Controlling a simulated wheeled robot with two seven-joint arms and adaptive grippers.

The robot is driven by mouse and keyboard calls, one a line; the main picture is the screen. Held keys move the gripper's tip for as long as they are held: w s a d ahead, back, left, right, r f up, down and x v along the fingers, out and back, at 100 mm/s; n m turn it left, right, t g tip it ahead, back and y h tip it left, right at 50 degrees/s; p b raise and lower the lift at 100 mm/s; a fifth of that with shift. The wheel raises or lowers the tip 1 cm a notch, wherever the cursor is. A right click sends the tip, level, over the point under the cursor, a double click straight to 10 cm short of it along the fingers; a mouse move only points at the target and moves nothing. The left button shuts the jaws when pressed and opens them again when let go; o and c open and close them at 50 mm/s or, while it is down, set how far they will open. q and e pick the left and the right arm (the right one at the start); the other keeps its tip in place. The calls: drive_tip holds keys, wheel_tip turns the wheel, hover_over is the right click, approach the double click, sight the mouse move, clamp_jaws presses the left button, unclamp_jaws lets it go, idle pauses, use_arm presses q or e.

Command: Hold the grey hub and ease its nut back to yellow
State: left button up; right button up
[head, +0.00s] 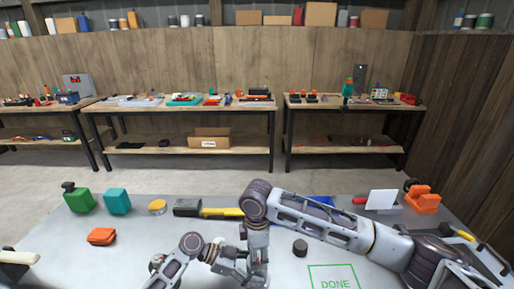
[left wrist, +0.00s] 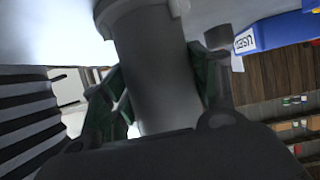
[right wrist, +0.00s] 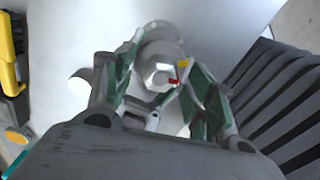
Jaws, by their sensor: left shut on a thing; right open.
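The grey hub (left wrist: 165,95) is a thick cylinder standing between the green-padded fingers of my left gripper (left wrist: 158,70), which is shut on it. In the right wrist view I look at the hub's end (right wrist: 160,42), with a pale hexagonal nut (right wrist: 157,76) on it. A red mark (right wrist: 173,82) sits at the nut's right side; a yellow mark (right wrist: 183,64) is a little above and right of it. My right gripper (right wrist: 160,62) is open, its fingers on either side of the nut. Whether they touch it I cannot tell. In the head view my arms mostly hide the hub.
The grey table holds a green-outlined DONE square (head: 335,284), a dark round part (head: 300,248), an orange block (head: 102,236), a yellow-handled tool (head: 222,212) and a white panel (head: 381,200). A blue USED box (left wrist: 285,30) is near. Free room lies at front left.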

drive_tip(key=shift+m, duration=0.3)
drive_tip(key=shift+m, duration=1)
drive_tip(key=c, duration=0.9)
drive_tip(key=shift+n, duration=0.3)
drive_tip(key=shift+c, duration=0.2)
